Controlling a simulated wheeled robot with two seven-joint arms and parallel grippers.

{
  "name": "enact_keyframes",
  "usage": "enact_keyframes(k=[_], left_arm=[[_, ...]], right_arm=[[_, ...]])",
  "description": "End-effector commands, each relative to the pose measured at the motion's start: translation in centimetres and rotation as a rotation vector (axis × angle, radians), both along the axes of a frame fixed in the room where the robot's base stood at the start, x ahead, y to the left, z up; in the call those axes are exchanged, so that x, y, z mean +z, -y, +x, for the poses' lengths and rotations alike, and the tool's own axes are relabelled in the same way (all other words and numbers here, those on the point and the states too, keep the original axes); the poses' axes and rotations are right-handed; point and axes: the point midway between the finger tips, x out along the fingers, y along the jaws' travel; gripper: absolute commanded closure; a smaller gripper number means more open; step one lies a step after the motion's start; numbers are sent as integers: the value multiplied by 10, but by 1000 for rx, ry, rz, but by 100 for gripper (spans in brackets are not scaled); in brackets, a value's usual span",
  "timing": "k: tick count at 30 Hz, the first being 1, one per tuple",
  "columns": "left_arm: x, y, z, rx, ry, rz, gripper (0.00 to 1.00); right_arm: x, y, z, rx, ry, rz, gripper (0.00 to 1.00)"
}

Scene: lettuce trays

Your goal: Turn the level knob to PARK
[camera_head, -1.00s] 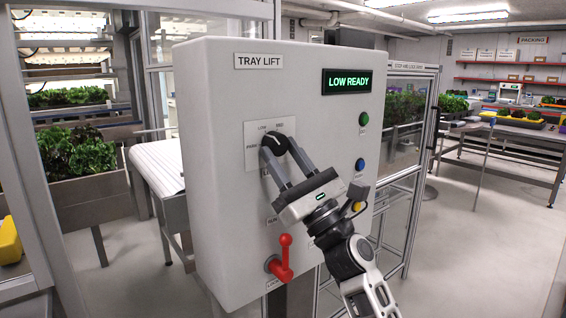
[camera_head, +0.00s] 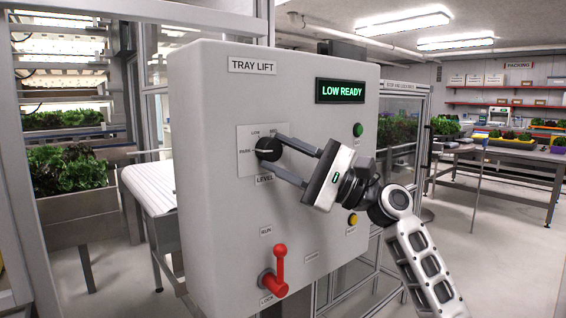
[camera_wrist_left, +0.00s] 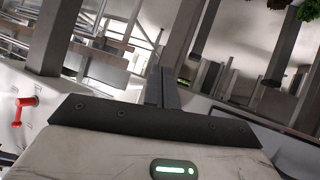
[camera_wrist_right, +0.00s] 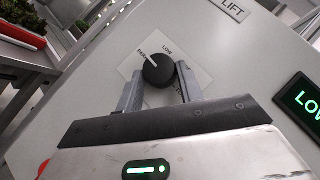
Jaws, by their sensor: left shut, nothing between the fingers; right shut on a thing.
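The black level knob (camera_head: 268,149) sits on a white dial plate marked PARK, LOW and MID on the TRAY LIFT panel (camera_head: 215,110). In the right wrist view the knob (camera_wrist_right: 158,72) has a white pointer line aimed up-left, at or very near the PARK label. My right gripper (camera_head: 280,160) is shut on the knob, one finger on each side. In its wrist view both fingers (camera_wrist_right: 158,86) touch the knob's rim. My left gripper (camera_wrist_left: 162,88) shows only in its own wrist view, fingers together and empty, away from the knob.
The panel's display (camera_head: 341,91) reads LOW READY. A red lever (camera_head: 274,277) stands upright below the knob, between the RUN and LOCK labels. Green (camera_head: 358,130) and yellow (camera_head: 352,219) buttons are on the right side. A white conveyor (camera_head: 150,188) is behind the panel at left.

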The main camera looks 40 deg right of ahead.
Motion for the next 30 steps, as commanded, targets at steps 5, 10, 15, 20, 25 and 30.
enact_keyframes(k=[5,10,15,20,25,30], left_arm=[[0,0,0,0,1,1,100],[0,0,0,1,3,1,100],[0,0,1,1,5,1,100],[1,0,2,-1,8,1,100],[1,0,2,-1,8,1,100],[1,0,2,0,9,1,100]], right_arm=[[1,1,0,0,5,-58,86],[2,1,0,1,7,-81,86],[2,1,0,0,8,-86,86],[2,1,0,0,9,-87,86],[2,1,0,0,8,-86,42],[2,1,0,1,8,-85,42]])
